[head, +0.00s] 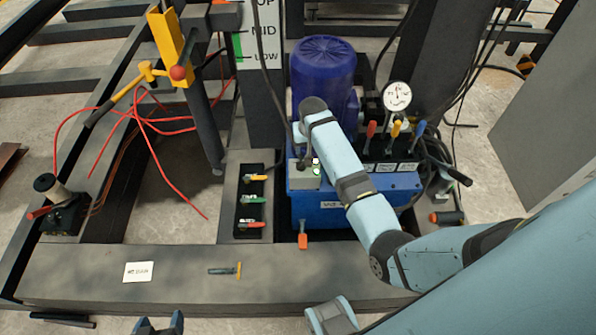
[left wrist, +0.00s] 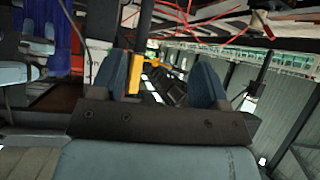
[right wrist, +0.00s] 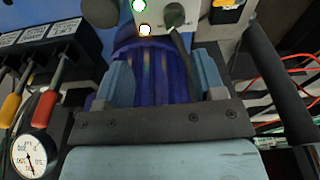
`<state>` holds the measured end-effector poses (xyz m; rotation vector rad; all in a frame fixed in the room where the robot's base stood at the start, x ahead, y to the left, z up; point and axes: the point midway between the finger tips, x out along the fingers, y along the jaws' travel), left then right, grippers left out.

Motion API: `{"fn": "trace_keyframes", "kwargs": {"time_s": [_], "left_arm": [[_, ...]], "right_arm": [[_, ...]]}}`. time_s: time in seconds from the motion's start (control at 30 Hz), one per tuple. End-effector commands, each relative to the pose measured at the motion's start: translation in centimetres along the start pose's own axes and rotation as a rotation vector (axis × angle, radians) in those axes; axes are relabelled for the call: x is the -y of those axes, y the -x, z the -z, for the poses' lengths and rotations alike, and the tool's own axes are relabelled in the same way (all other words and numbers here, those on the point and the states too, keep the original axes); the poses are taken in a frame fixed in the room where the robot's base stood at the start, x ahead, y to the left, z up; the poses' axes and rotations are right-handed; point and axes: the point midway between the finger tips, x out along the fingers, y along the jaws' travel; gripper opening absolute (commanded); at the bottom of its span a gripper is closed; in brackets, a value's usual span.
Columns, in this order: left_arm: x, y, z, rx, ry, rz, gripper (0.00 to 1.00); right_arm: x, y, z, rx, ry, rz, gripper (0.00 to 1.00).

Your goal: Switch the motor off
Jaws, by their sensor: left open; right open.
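The motor (head: 325,75) is a ribbed purple-blue cylinder standing on a blue power unit (head: 335,208). A grey switch box (head: 303,180) is on the unit's front, with a dark knob and a lit green lamp (head: 316,170). In the right wrist view the knob (right wrist: 174,14) is at the top edge, beside the green lamp and a second bright lamp (right wrist: 145,30). My right gripper (right wrist: 163,65) is open and empty, with the motor behind its fingers and the knob beyond them. My left gripper (head: 158,326) is open and empty at the bottom edge.
A pressure gauge (head: 397,96) and levers with red, yellow and blue handles (head: 396,129) stand right of the motor. Small coloured valve handles (head: 252,200) sit to its left. Red hoses (head: 140,115) hang at left. The front beam (head: 180,285) carries a card and a small tool.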

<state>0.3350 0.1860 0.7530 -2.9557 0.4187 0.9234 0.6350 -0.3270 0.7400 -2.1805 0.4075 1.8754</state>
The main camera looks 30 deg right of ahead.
Motion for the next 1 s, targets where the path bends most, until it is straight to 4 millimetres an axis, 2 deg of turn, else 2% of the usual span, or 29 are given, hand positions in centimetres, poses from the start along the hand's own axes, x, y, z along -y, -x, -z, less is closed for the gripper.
{"fn": "trace_keyframes", "kwargs": {"time_s": [0.03,0.2,0.33,0.43,0.57,0.8,1.0], "left_arm": [[0.0,-0.7,-0.9,-0.001,0.003,-0.001,0.69],[0.0,-1.3,-1.4,-0.003,0.010,-0.002,0.69],[-0.1,-1.4,-1.5,-0.003,0.012,-0.003,0.69],[-0.1,-1.4,-1.5,-0.004,0.012,-0.003,0.69],[-0.1,-1.6,-1.7,-0.009,0.009,-0.003,0.69],[0.1,-1.9,-1.9,-0.022,-0.009,-0.004,0.69],[0.2,-2.2,-2.5,-0.024,-0.020,-0.004,0.69]], "right_arm": [[0.6,-0.2,1.1,0.033,-0.023,0.002,0.63],[1.4,1.0,2.8,0.126,-0.071,-0.002,0.63],[1.6,1.3,3.1,0.152,-0.083,-0.003,0.63],[1.6,0.5,2.9,0.156,-0.084,-0.005,0.63],[1.6,-1.6,2.5,0.157,-0.083,-0.005,0.63],[1.6,-6.8,1.7,0.155,-0.082,-0.005,0.63],[1.6,-10.2,1.3,0.152,-0.082,-0.004,0.63]]}}
